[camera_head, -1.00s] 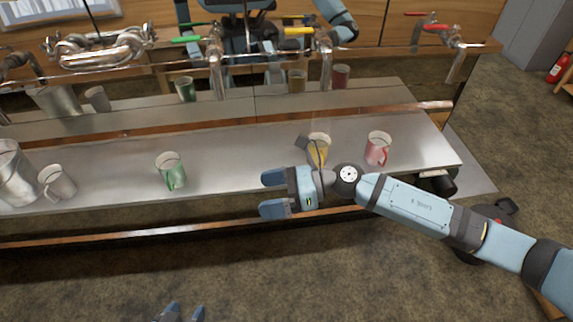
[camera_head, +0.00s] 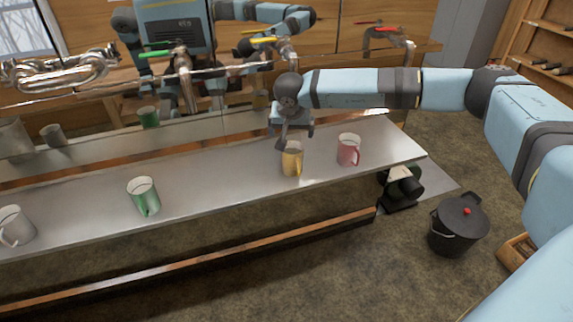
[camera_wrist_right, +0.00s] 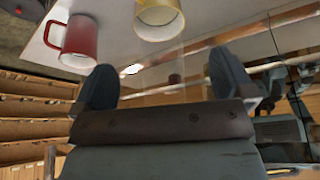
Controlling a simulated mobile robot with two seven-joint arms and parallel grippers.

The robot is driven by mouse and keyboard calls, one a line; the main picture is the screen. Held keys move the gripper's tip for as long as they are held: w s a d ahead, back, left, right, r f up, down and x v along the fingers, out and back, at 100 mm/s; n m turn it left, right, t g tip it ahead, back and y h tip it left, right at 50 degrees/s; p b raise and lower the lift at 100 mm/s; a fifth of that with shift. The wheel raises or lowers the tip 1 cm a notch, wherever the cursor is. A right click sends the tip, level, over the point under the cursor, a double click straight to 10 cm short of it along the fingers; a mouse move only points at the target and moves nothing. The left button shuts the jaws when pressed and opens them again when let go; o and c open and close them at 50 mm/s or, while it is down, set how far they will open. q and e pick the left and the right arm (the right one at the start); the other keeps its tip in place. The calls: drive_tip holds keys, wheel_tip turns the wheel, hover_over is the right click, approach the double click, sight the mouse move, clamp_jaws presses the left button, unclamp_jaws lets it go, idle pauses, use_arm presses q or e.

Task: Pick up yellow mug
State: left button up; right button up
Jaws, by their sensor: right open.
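The yellow mug (camera_head: 292,161) stands upright on the steel counter (camera_head: 215,175) near its front edge. It also shows at the top of the wrist view (camera_wrist_right: 160,20), ahead of my fingers. My right gripper (camera_head: 293,138) is open and empty, pointing down just above and behind the yellow mug in the head view. In the wrist view its two fingers (camera_wrist_right: 162,68) are spread wide, with the mug beyond their tips. I cannot tell whether a finger touches the mug. My left gripper is out of view.
A red mug (camera_head: 349,149) stands close to the right of the yellow mug and shows in the wrist view (camera_wrist_right: 78,42). A green mug (camera_head: 144,196) and a grey mug (camera_head: 14,227) stand farther left. Tap pipes (camera_head: 184,72) run behind. A black pot (camera_head: 459,222) stands on the floor.

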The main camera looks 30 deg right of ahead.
approach(293, 151)
drive_tip(key=a+f, duration=0.1)
drive_tip(key=f, duration=0.2)
drive_tip(key=d+f, duration=0.1)
drive_tip(key=f, duration=0.2)
drive_tip(key=shift+w+d+f, duration=0.15)
drive_tip(key=shift+w+f, duration=0.05)
drive_tip(key=shift+f, duration=0.1)
drive_tip(key=c, duration=1.3)
drive_tip(key=shift+r, duration=0.2)
